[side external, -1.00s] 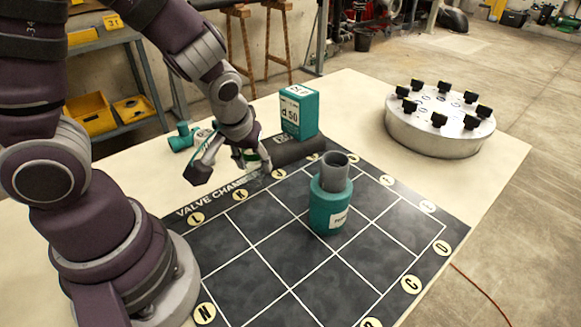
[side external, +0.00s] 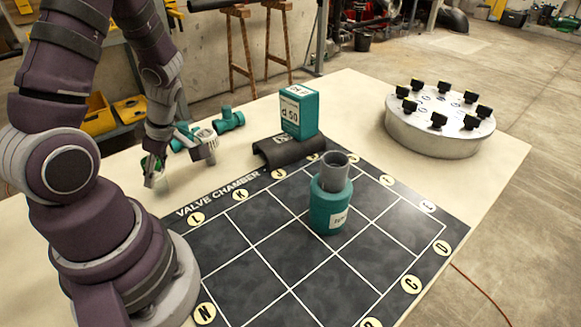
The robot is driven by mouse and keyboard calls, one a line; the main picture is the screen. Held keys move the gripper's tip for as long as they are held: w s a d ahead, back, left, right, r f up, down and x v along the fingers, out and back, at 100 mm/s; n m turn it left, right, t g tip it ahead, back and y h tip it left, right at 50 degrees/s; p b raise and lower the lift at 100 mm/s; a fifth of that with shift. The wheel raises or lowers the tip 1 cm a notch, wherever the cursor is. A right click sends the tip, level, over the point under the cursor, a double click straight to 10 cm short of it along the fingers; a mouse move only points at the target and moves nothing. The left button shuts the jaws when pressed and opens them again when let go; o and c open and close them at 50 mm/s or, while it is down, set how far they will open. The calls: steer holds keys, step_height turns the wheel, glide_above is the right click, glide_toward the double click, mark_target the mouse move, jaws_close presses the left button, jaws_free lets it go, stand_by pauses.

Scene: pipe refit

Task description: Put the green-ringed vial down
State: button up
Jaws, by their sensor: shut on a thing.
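My gripper (side external: 153,177) is at the left of the table, low over the bare pale surface beyond the dark mat's upper left corner. It is shut on the green-ringed vial (side external: 162,182). The vial is small and pale with green near its top, and the fingers partly hide it. It looks about upright. I cannot tell whether its base touches the table.
Teal pipe fittings (side external: 229,120) and a grey-and-white part (side external: 205,141) lie just right of my gripper. A dark half-pipe (side external: 290,149), a teal box (side external: 299,109), a teal coupling (side external: 329,210) on the gridded mat (side external: 270,235) and a round metal stand (side external: 438,140) are further right.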

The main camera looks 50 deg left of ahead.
steer(key=shift+f, duration=0.35)
steer(key=o, duration=1.1)
steer(key=shift+f, duration=0.1)
steer(key=v, duration=1.2)
steer(key=w+d+r+m+t+h, duration=0.1)
steer(key=d+r+m+t, duration=0.1)
steer(key=m, duration=0.6)
steer(key=w+d+r+m+t+h, duration=0.1)
steer(key=d+r+m+t, duration=0.1)
steer(key=d+m, duration=0.5)
steer(key=w+d+r+m+t+h, duration=0.1)
steer(key=d+r+m+t, duration=0.2)
steer(key=m, duration=0.8)
steer(key=shift+w+d+r+t, duration=0.15)
steer(key=shift+d+t, duration=0.65)
steer(key=shift+d, duration=0.45)
